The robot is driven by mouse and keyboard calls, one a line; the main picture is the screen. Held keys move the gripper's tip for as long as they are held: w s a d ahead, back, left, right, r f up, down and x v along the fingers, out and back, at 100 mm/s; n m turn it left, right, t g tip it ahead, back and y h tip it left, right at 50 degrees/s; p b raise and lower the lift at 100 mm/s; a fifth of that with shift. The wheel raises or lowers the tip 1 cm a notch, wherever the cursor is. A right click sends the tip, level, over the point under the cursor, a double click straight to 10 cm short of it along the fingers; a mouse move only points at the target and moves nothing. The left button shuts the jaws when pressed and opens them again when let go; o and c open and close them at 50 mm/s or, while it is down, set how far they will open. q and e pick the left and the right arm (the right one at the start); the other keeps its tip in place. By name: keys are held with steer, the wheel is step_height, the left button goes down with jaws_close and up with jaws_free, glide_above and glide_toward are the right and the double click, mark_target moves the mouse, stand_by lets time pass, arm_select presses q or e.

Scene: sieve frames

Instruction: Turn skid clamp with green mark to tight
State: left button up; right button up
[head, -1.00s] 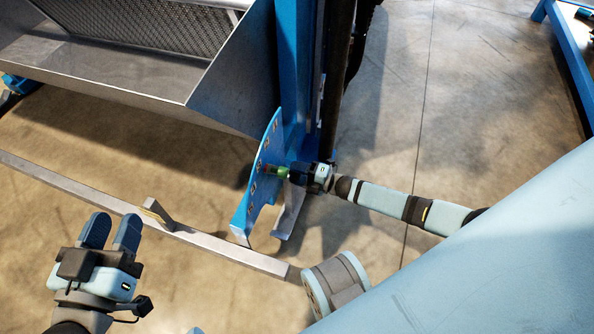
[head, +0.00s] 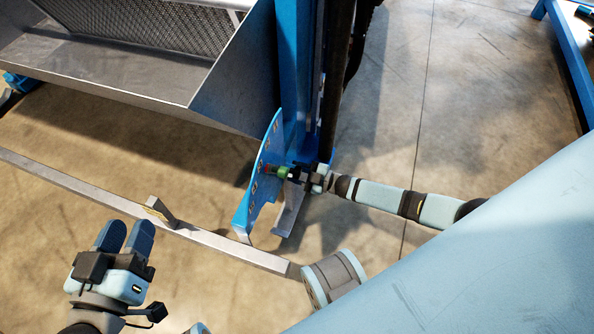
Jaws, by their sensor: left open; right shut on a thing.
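The skid clamp with the green mark (head: 281,173) sits at the curved blue plate (head: 258,185) at the foot of the blue post. Only its green part shows beside my gripper, with a small red spot to its left. My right gripper (head: 291,175) reaches in from the right and is shut on the clamp; its fingers hide most of it. I cannot tell the clamp's turn angle. My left gripper (head: 125,236) is open and empty at the lower left, above the floor and near the metal rail.
A metal rail (head: 215,239) with an upright tab (head: 160,211) runs across the lower left. A steel trough with a mesh screen (head: 150,28) fills the upper left. The blue post (head: 293,70) stands behind the plate. Open concrete floor (head: 480,110) lies to the right.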

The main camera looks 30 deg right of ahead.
arm_select(q)
steer(key=shift+s, duration=0.1)
arm_select(e)
steer(key=shift+f+m, duration=0.1)
steer(key=shift+m, duration=0.5)
steer(key=o, duration=0.9)
steer(key=shift+o, duration=0.2)
arm_select(q)
steer(key=shift+a+r+n+t+p, duration=0.15)
steer(key=shift+r+t+p, duration=0.35)
steer(key=shift+r+p, duration=0.55)
steer(key=shift+d+r+n+t+p, duration=0.1)
steer(key=shift+r+n+t+p, duration=0.15)
steer(key=shift+r+t+p, duration=0.75)
arm_select(e)
steer(key=v, duration=1.4)
arm_select(q)
steer(key=shift+r+g, duration=0.3)
steer(key=shift+g, duration=0.2)
steer(key=shift+s+f, duration=0.1)
steer(key=shift+f, duration=0.05)
arm_select(e)
steer(key=shift+s, duration=0.1)
